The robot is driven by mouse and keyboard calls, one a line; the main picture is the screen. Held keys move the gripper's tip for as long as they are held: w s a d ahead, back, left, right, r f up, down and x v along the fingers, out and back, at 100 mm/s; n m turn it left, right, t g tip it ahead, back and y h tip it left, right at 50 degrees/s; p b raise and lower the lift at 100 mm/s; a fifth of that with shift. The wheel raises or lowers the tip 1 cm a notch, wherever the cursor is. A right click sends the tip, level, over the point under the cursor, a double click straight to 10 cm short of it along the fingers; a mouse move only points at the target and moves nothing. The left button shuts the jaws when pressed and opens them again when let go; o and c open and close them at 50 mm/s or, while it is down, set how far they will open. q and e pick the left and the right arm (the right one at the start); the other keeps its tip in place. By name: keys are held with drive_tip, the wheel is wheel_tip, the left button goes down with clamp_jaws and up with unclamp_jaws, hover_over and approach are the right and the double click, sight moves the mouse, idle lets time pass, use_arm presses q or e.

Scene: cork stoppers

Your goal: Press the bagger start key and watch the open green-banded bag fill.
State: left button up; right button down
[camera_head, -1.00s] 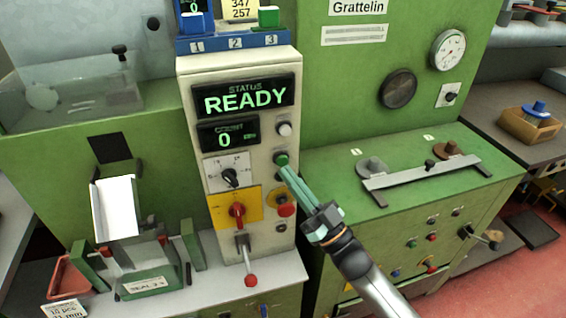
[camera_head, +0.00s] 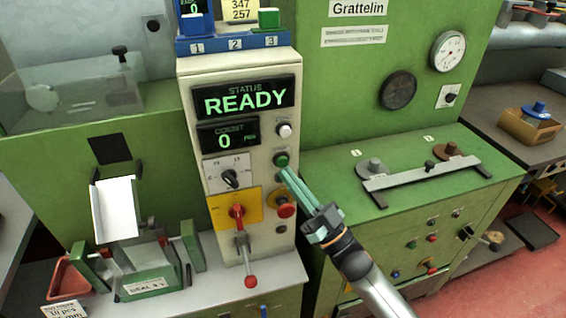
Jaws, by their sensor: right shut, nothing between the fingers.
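The bagger's control panel (camera_head: 240,130) is a cream column. Its status display (camera_head: 244,98) reads READY and its count display (camera_head: 228,135) reads 0. A green round key (camera_head: 281,160) sits at the panel's right side, below a white knob. My right gripper (camera_head: 286,174) is shut and empty, its fingertips just below the green key; I cannot tell whether they touch it. A white chute (camera_head: 117,208) slopes down at the left above the sealer (camera_head: 150,284). I cannot make out a green-banded bag there. My left gripper is out of view.
A red stop button (camera_head: 286,210), a red knob on a yellow plate (camera_head: 237,212) and a red-tipped lever (camera_head: 249,281) are close by on the panel. A red tray (camera_head: 68,278) stands at lower left. A green machine (camera_head: 400,190) stands at right.

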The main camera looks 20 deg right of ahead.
drive_tip(key=shift+w, duration=0.1)
idle(0.7)
drive_tip(key=shift+w, duration=0.35)
drive_tip(key=shift+w+b, duration=0.4)
drive_tip(key=shift+w, duration=0.05)
idle(0.6)
drive_tip(key=shift+s, duration=0.2)
drive_tip(key=shift+s+p, duration=0.5)
drive_tip(key=shift+s, duration=0.2)
drive_tip(key=s+p, duration=0.2)
drive_tip(key=s, duration=0.3)
drive_tip(key=shift+d, duration=0.1)
